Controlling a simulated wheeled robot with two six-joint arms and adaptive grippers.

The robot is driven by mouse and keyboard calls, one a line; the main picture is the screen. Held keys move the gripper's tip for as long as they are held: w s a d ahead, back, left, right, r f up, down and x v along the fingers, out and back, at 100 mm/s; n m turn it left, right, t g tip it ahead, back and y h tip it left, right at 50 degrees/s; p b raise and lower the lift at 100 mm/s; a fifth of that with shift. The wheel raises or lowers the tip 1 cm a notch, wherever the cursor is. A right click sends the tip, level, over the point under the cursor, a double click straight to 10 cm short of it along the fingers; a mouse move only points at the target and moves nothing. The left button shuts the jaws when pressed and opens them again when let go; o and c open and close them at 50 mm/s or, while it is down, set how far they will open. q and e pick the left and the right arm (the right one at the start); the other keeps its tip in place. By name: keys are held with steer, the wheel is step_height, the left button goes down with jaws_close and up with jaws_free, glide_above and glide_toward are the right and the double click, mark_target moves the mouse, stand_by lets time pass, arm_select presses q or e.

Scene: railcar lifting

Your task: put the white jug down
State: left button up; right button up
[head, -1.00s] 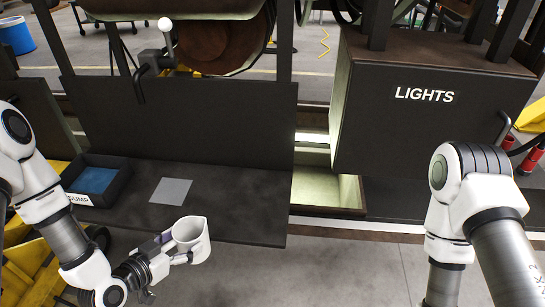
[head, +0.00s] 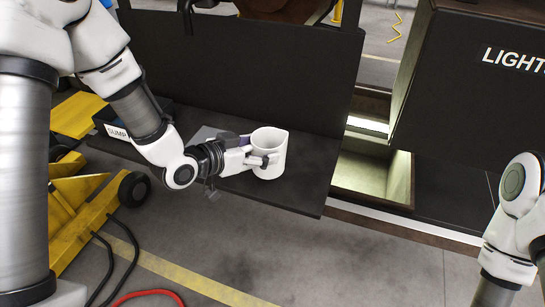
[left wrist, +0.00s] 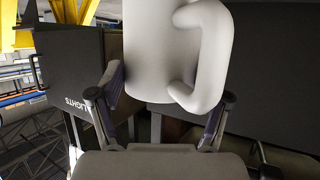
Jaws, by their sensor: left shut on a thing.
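The white jug (head: 270,152) is upright over the right part of the dark shelf (head: 310,180) in the head view. My left gripper (head: 258,160) is shut on it from the left. I cannot tell whether its base touches the shelf. In the left wrist view the jug (left wrist: 155,50) fills the top middle, its handle to the right, between the fingers of my left gripper (left wrist: 163,105). A flat grey square (head: 204,134) lies on the shelf, partly hidden behind my left arm. My right gripper is out of view; only part of that arm shows.
A dark upright panel (head: 240,75) stands behind the shelf. A "SUMP" tray (head: 117,132) is at the shelf's left end, largely hidden by my arm. A lit open recess (head: 370,170) and the "LIGHTS" box (head: 470,90) are to the right. A yellow wheeled frame (head: 90,205) stands at left.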

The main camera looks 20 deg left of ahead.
mark_target(277, 139)
arm_select(q)
steer(key=w, duration=0.1)
steer(key=w+d, duration=0.1)
steer(key=w, duration=0.1)
steer(key=w+p, duration=0.1)
steer(key=shift+w+d+f, duration=0.35)
steer(key=shift+w+f, duration=0.05)
step_height(277, 139, down, 3)
steer(key=shift+s+f+p, duration=0.1)
steer(key=shift+s+p, duration=0.05)
steer(key=shift+p, duration=0.6)
steer(key=shift+f, duration=0.2)
steer(key=o, duration=1.3)
steer(key=shift+r, duration=0.1)
